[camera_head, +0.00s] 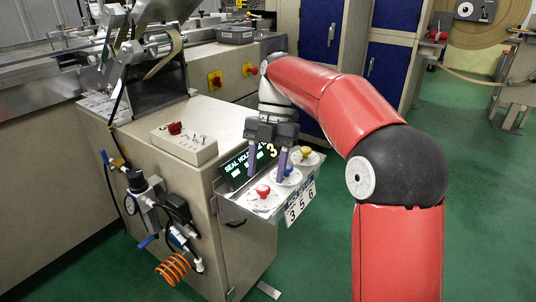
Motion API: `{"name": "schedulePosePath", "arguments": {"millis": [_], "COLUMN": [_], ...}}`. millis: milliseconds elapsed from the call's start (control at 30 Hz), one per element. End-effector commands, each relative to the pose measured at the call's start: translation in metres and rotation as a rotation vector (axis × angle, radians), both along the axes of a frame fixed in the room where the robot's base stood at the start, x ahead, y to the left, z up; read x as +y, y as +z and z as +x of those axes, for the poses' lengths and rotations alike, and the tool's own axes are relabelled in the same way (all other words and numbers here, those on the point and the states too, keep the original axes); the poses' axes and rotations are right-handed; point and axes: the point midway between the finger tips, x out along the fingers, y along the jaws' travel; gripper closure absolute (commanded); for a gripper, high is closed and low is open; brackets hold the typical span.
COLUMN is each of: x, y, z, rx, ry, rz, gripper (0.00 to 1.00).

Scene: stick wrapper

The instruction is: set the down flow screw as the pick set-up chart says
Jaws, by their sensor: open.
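Three screws with coloured knobs stand on white dials on a small shelf (232,207) at the cabinet's corner: a red knob (263,190), a blue knob (288,170) and a yellow knob (306,151). I cannot tell which is the down flow screw. A chart plate (300,204) on the shelf's front edge reads 3, 5, 6; its heading is too small to read. My gripper (265,160) is open and points down, over or near the blue knob. One purple finger is close to that knob; I cannot tell if they touch. The dial scales are unreadable.
A dark display (236,170) behind the knobs shows "SEAL HOLD" and a yellow 3, partly covered by my gripper. Green floor is clear at right.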

Motion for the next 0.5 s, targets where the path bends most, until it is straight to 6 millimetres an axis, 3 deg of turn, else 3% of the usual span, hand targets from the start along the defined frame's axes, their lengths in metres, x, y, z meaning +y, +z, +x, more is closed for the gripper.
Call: {"name": "schedulePosePath", "arguments": {"millis": [200, 500], "x": [-0.005, -0.007], "y": [0.031, 0.046], "z": [0.013, 0.018], "rx": [-0.001, 0.001], "ry": [0.000, 0.000], "rz": [0.002, 0.000], "gripper": [0.50, 0.50]}}
